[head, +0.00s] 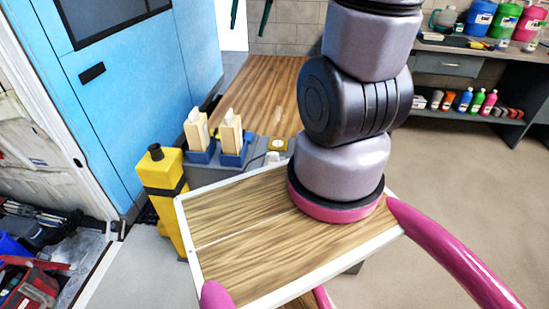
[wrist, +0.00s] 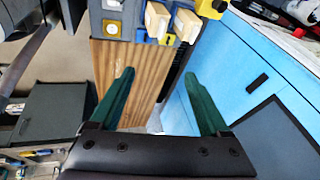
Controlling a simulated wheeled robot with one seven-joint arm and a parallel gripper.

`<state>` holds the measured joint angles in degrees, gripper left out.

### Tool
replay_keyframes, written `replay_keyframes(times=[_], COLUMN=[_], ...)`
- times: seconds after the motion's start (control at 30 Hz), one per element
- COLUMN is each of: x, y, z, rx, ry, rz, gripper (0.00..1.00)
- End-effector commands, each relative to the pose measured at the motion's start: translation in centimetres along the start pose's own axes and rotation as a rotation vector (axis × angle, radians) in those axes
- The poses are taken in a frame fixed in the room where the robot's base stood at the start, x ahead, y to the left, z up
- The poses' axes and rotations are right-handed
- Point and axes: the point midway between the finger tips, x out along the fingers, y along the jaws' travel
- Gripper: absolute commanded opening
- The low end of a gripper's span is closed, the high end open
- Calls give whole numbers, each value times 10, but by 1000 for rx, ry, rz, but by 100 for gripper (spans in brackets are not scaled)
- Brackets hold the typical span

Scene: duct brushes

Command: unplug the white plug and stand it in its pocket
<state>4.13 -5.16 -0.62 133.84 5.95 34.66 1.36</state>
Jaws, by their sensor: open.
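A small white piece (head: 273,157), likely the white plug, sits on the grey unit beyond the wooden top. It also shows at the top edge of the wrist view (wrist: 114,4). Beside it is a yellow square plate with a pale centre (head: 277,144), also in the wrist view (wrist: 112,28); I cannot tell whether this is the pocket or the socket. My gripper (wrist: 160,73) is open and empty, well apart from the unit. In the head view only its dark green fingers (head: 251,18) show at the top edge.
Two cream blocks (head: 197,131) (head: 230,134) stand in blue holders on the grey unit (head: 258,150). A yellow post (head: 161,180) stands to their left, before a blue door (head: 130,90). A wooden surface (head: 262,90) lies beyond. Shelves with bottles (head: 478,100) are at the right.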

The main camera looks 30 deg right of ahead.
Motion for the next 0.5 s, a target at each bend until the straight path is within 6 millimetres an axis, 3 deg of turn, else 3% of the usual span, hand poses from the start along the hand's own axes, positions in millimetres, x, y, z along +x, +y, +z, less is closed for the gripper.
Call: replay_keyframes(times=[0.03, 0.27, 0.5], x=[28, 146, 274], y=[7, 44, 103], z=[-8, -25, -4], rx=[14, 60, 100], ry=[-29, -114, -203], rz=[23, 107, 195], gripper=[80, 80, 80])
